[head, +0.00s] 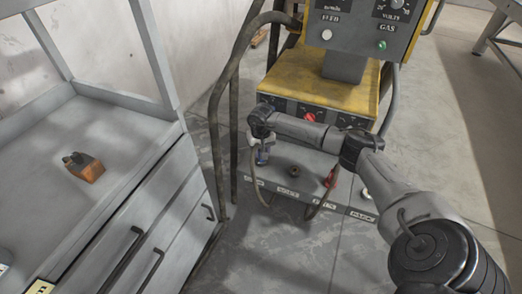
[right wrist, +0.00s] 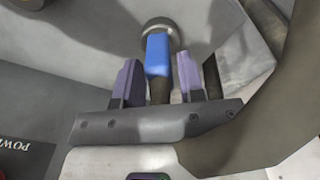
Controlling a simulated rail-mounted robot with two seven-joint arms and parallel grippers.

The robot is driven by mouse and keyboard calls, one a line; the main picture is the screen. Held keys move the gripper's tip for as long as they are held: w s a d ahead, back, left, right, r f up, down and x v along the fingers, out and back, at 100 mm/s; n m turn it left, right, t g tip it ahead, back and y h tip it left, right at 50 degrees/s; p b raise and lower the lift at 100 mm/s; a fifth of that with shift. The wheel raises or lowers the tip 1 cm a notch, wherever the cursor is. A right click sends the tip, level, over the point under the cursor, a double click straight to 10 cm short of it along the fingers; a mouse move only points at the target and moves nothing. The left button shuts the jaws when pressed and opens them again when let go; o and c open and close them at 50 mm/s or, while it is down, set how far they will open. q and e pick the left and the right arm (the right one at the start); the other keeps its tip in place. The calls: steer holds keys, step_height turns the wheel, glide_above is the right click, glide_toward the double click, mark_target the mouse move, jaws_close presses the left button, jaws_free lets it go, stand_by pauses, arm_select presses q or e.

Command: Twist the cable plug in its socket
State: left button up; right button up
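The blue cable plug (right wrist: 157,54) sits between the two purple fingers of my right gripper (right wrist: 158,72) in the right wrist view. A gap shows on each side of it, so the fingers are open around it without touching. Its far end meets a round metal socket (right wrist: 161,27); how deep it sits I cannot tell. A dark cable (right wrist: 160,90) runs from its near end. My left gripper is out of view.
A yellow-topped welding machine (head: 345,95) stands behind, with a red knob (head: 310,116). A brass socket (head: 294,171) and a red plug (head: 330,179) are to the right on the lower panel.

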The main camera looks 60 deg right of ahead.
jaws_close()
steer(key=shift+r+m+p, duration=0.15)
steer(key=shift+m+p, duration=0.5)
steer(key=shift+m, duration=0.35)
steer(key=shift+m+p, duration=0.45)
steer(key=shift+m, duration=0.55)
steer(key=shift+o, duration=0.5)
jaws_free()
steer(key=shift+o, duration=1.4)
